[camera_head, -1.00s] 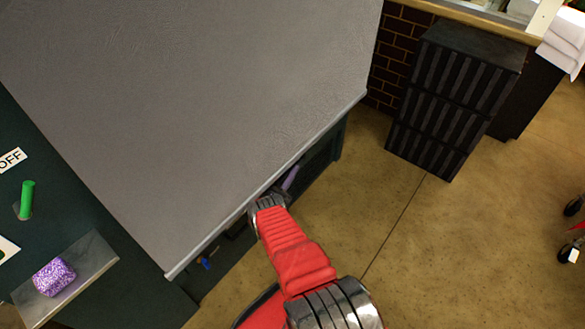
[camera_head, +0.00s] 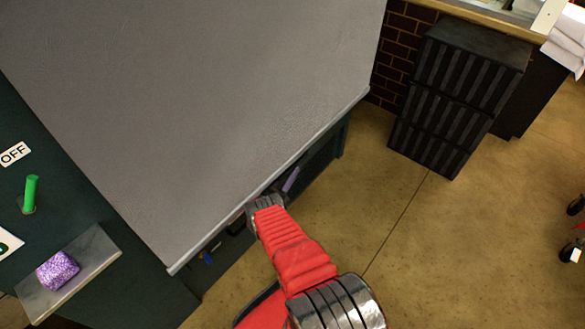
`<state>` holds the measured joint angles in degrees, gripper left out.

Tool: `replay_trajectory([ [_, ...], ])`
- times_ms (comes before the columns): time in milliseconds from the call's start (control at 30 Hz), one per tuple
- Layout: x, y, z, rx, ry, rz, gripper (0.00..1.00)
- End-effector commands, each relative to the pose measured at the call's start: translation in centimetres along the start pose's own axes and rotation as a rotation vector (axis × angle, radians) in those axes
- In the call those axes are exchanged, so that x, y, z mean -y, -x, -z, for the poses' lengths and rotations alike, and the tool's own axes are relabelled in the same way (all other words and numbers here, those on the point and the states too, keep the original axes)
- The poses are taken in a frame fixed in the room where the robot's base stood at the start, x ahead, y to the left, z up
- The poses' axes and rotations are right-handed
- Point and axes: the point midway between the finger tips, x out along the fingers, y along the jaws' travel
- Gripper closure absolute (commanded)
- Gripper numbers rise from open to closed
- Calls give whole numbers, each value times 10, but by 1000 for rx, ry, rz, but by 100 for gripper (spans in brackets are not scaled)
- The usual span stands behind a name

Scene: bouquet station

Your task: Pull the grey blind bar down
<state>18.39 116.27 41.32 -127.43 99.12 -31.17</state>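The grey blind (camera_head: 200,100) hangs as a large sheet over the front of the dark green station. Its pale grey bar (camera_head: 310,143) runs along the lower edge, slanting from lower left to upper right. A dark opening shows below the bar. My gripper (camera_head: 256,203), at the end of my red arm, is at about the middle of the bar. Its fingertips are hidden behind the wrist and the bar's edge, so I cannot tell whether it is open or shut, or whether it touches the bar.
In the opening are a purple item (camera_head: 291,179) and a small blue item (camera_head: 208,258). At left are a green lever (camera_head: 31,190), an OFF label (camera_head: 14,154) and a purple speckled block (camera_head: 58,270) on a grey shelf (camera_head: 100,251). Black crates (camera_head: 455,100) stand right; floor between is clear.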

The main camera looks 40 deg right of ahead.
Motion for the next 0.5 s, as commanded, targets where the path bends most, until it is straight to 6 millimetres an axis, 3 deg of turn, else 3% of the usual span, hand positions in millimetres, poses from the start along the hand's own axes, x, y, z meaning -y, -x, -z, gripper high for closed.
replay_trajectory([
  [233,-2,38,0,-1,-1,-4,66],
  [500,-2,53,-1,-3,0,-3,66],
])
